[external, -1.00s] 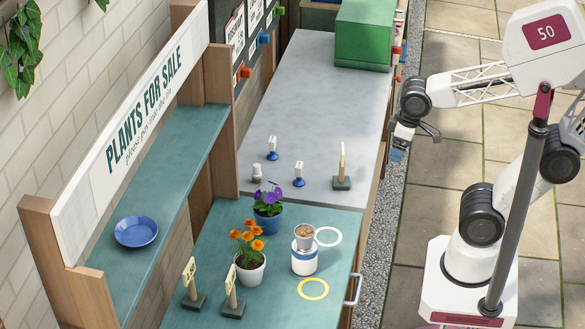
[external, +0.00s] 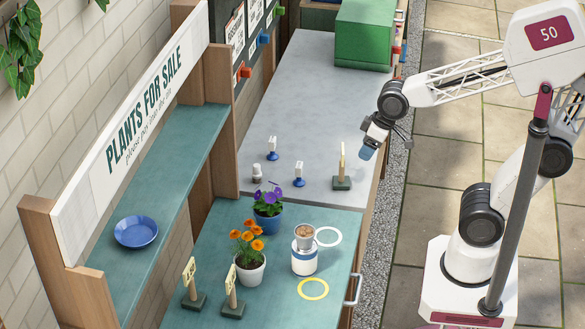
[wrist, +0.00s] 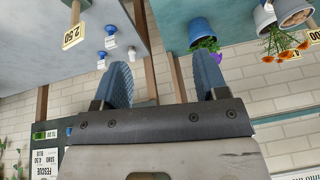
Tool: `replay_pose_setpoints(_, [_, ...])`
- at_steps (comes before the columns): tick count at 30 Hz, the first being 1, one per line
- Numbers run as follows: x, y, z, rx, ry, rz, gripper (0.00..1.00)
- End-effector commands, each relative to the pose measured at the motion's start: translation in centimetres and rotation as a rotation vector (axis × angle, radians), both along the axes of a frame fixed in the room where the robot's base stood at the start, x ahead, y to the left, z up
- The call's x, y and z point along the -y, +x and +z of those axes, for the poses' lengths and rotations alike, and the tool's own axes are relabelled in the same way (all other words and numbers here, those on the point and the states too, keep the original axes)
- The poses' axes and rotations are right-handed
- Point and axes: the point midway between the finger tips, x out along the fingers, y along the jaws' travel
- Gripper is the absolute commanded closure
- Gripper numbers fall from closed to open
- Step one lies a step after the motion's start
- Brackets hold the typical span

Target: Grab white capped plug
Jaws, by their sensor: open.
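Three small plugs stand on the grey bench top. One is pale all over, with a whitish cap and greyish body (external: 257,172); it appears to be the white capped plug, and in the wrist view it is a small white shape (wrist: 102,61). The other two have white labels and blue ends: one behind (external: 272,148), one to the right (external: 299,174). My gripper (external: 367,151) is open and empty above the bench's right edge, well to the right of the plugs. In the wrist view its blue fingers (wrist: 164,82) are spread wide with nothing between them.
A small sign on a stand (external: 342,170) is between my gripper and the plugs. Purple flowers in a blue pot (external: 268,222), an orange-flowered pot (external: 251,272) and a white-and-blue container (external: 304,258) are nearer the front. A green box (external: 363,38) stands at the back.

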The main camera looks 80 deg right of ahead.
Motion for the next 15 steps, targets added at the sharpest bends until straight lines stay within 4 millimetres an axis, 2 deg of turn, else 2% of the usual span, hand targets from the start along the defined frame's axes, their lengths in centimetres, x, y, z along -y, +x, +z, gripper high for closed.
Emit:
replay_pose_setpoints(1, [0.0, 1.6, -0.4, 0.022, 0.012, -0.009, 0.33])
replay_pose_setpoints(6, [0.0, 7.1, -1.6, 0.119, 0.05, -0.052, 0.33])
replay_pose_setpoints(15, [1.5, 16.0, -4.4, 0.285, 0.075, -0.163, 0.33])
